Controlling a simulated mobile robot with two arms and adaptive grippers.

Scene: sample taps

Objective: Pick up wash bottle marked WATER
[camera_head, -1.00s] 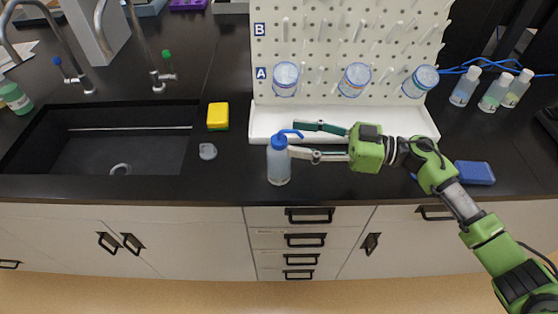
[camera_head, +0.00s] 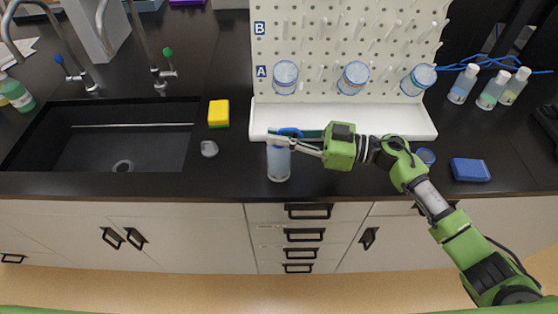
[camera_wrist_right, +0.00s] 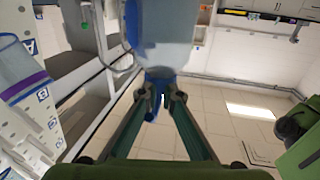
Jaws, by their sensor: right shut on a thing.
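A wash bottle (camera_head: 279,165) with a clear bluish body and a blue top is upright near the counter's front edge, in front of the white tray. I cannot read its marking or tell whether its base touches the counter. My right gripper (camera_head: 282,140) comes in from the right and is shut on the bottle at its blue top, hiding part of the top. In the right wrist view the picture is upside down; the bottle body (camera_wrist_right: 165,28) fills the top middle and the fingertips (camera_wrist_right: 160,92) close around its blue top. My left gripper is not in view.
Behind stands a white pegboard (camera_head: 335,40) with a white tray (camera_head: 385,120) at its foot and lidded containers hanging on it. A yellow sponge (camera_head: 218,112) and the sink (camera_head: 120,150) lie left. Several bottles (camera_head: 491,90) and a blue box (camera_head: 470,170) stand right.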

